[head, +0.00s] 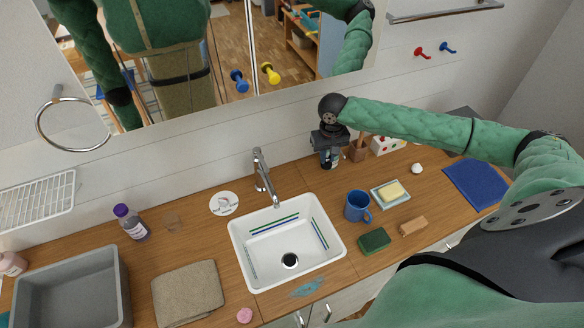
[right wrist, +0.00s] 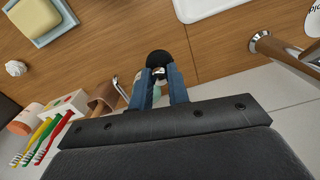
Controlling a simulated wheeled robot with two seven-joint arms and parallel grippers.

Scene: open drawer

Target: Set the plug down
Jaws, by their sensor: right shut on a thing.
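My right gripper (head: 328,158) is over the back of the counter, right of the tap, pointing down. In the right wrist view its blue fingers (right wrist: 160,82) are shut on a round black plug (right wrist: 159,58) at their tips. The plug's lower side and its height above the wood cannot be judged well. In the head view the plug is hidden by the gripper. The white sink (head: 240,245) is left of the gripper, with a dark drain (head: 290,261) at its bottom. My left gripper does not show directly.
A brown cup (head: 358,152) and a white toothbrush holder (head: 388,144) stand close right of the gripper. The tap (head: 263,178) is to its left. A blue mug (head: 357,206) and a soap dish (head: 391,194) are in front. Some bare wood lies between sink and gripper.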

